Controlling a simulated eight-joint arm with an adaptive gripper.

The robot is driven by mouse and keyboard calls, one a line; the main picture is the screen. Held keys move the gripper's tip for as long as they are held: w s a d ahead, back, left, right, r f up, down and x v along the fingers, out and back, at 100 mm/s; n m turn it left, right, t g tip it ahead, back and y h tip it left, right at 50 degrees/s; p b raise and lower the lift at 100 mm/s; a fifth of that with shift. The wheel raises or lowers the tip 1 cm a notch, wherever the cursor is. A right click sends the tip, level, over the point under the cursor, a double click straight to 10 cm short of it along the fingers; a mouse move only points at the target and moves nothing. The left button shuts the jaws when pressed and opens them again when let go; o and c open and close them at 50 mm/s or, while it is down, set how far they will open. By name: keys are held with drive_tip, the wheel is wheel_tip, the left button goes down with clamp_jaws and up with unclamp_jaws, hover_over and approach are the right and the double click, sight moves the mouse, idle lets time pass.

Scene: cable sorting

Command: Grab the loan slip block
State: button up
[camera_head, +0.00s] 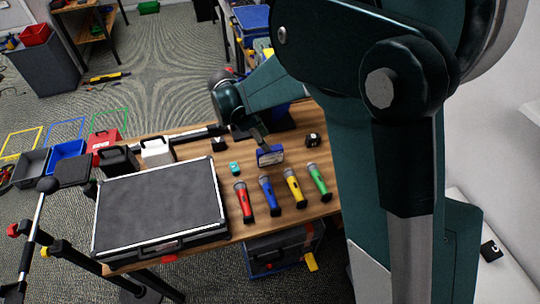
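A blue block with a white printed face (270,156) is on the wooden table behind the row of microphones; it looks like the loan slip block, but its print is too small to read. My gripper (262,143) comes down from the upper left and its tip is right at the back top of this block. Whether the fingers touch it or are closed around it cannot be told, as the tips are small and partly hidden. The block seems upright or slightly tilted.
Red (243,201), blue (268,195), yellow (294,188) and green (318,181) microphones lie in front of the block. A small teal item (235,168) and a black cube (313,140) flank it. A large grey case (160,209) fills the table's left.

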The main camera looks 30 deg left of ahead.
sight(270, 156)
drive_tip(key=shift+f, duration=0.1)
drive_tip(key=shift+x, duration=1.2)
drive_tip(key=shift+f, duration=0.1)
drive_tip(key=shift+b+x, duration=0.45)
drive_tip(key=shift+x, duration=2.1)
drive_tip(key=shift+d, duration=0.1)
drive_tip(key=shift+f+b, duration=0.25)
drive_tip(key=shift+b, duration=0.05)
drive_tip(key=c, duration=1)
